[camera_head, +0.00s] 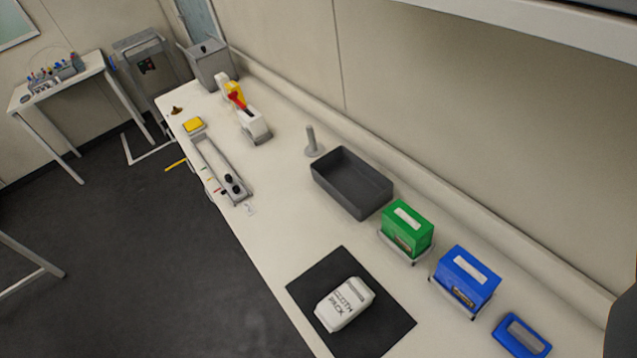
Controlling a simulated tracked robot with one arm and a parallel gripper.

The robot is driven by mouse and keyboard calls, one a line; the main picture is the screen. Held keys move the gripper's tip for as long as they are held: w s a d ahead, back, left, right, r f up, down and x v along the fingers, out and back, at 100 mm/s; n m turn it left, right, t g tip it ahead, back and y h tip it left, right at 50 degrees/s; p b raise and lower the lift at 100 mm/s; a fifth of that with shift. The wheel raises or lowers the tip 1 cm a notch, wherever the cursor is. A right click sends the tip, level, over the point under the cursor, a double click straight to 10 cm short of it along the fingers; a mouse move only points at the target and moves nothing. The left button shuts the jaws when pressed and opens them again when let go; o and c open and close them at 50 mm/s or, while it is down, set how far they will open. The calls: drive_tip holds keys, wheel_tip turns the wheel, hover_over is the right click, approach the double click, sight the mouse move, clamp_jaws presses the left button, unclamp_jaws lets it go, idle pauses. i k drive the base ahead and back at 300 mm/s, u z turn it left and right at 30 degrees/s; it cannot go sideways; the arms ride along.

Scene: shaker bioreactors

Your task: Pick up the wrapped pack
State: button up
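The wrapped pack (344,304) is a white, rounded block with dark lettering, of which the word "PACK" can be read. It lies on a black mat (384,325) on the near part of the long white bench, in the lower middle of the head camera view. Nothing covers it. My gripper does not show in this view. A dark shape cuts into the lower right edge, and I cannot tell what it is.
On the bench (277,205) stand an empty dark grey tray (352,182), a green box (407,229), a blue box (465,278) and a small blue tray (521,336). A grey post (312,142) stands behind the tray. The wall runs along the bench's right side; open floor (130,270) lies left.

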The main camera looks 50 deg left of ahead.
sight(345, 303)
drive_tip(key=k, duration=0.65)
drive_tip(key=u, duration=0.65)
drive_tip(key=k, duration=1.35)
drive_tip(key=u, duration=0.6)
drive_tip(key=i, duration=1.7)
drive_tip(key=z, duration=0.45)
